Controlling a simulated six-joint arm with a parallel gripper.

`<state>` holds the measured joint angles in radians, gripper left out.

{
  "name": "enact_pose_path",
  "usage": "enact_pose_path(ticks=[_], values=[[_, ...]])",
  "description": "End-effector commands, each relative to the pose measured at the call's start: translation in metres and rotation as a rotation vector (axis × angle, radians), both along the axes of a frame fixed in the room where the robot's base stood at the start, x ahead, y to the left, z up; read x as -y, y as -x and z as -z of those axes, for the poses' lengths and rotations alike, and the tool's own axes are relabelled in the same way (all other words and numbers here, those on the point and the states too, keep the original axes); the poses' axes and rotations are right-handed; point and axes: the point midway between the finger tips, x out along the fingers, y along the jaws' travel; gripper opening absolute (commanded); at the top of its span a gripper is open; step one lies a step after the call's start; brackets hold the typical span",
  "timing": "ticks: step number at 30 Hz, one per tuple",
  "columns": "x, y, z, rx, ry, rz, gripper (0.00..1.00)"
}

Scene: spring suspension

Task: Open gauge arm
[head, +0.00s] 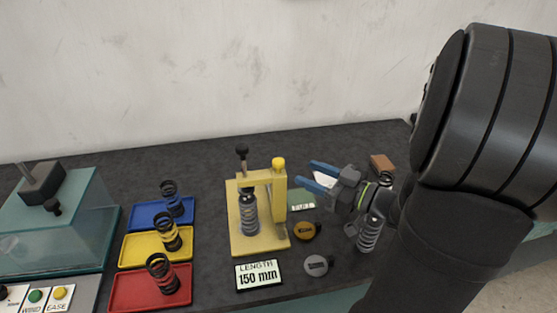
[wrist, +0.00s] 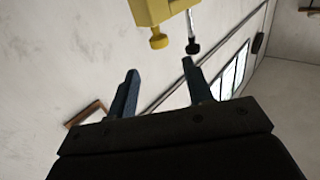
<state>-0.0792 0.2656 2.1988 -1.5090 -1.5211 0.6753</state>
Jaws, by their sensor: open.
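The yellow gauge (head: 279,210) stands on the table in the middle of the head view, with a dark spring (head: 249,212) upright inside it. A yellow knob (head: 278,163) tops its right post, and a black-knobbed rod (head: 242,152) rises from its top at the left. Which part is the gauge arm is not certain. My gripper (head: 307,173) is open and empty, right of the post, its blue fingers pointing left towards it without touching. In the wrist view, the yellow knob (wrist: 158,41) and black knob (wrist: 192,47) lie beyond the fingertips (wrist: 160,70).
Blue (head: 144,215), yellow (head: 132,250) and red trays (head: 125,293) at left each hold a spring. A length display (head: 259,274) reads 150 mm in front of the gauge. Brass (head: 306,231) and grey discs (head: 317,265) and another spring (head: 368,236) lie near my gripper.

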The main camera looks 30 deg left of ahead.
Motion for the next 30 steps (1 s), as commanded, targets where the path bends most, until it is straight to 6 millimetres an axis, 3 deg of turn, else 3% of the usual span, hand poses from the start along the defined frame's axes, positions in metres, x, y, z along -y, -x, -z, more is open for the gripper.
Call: enact_pose_path(ticks=[18,30], values=[[-0.083,0.001,0.0,0.0,0.0,-0.004,0.47],[-0.096,0.0,0.0,0.0,0.0,0.001,0.47]])
